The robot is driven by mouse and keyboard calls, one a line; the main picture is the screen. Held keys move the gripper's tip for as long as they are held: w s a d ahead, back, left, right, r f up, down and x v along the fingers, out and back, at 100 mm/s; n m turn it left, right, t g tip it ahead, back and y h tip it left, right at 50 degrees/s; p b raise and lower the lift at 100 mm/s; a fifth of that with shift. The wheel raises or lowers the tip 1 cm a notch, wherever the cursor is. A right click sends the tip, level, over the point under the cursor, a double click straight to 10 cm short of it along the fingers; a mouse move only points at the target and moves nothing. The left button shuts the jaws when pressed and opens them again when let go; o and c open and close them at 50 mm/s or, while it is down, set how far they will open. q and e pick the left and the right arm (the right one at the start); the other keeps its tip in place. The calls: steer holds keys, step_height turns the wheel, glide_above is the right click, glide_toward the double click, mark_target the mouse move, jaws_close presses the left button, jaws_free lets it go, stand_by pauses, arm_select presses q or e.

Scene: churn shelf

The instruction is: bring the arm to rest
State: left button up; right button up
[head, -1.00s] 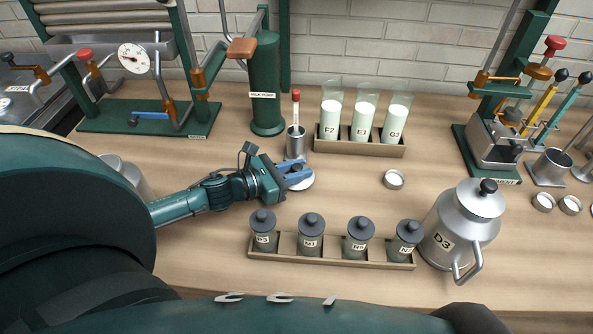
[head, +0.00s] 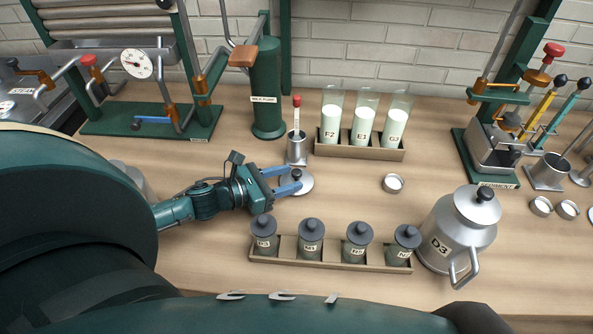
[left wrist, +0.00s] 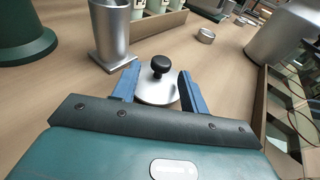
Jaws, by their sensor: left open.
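My left gripper (head: 284,181) comes in from the left, low over the wooden bench. Its blue fingers are open, one on either side of the black knob of a round silver lid (head: 304,186). In the left wrist view the lid (left wrist: 157,92) lies on the bench between the open fingers (left wrist: 153,88), with its black knob upright. I cannot tell whether a finger touches the lid. My right gripper is not in view.
A metal cup with a red-topped thermometer (head: 297,148) stands just behind the lid. A rack of milk tubes (head: 362,150) is behind right. A tray of dark-lidded jars (head: 335,262) is in front, beside milk can D3 (head: 455,235). A small silver cap (head: 392,184) lies right.

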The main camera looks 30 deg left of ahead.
arm_select(q)
steer(key=v, duration=0.2)
steer(key=p+v, duration=0.1)
steer(key=v, duration=0.1)
steer(key=shift+r, duration=0.25)
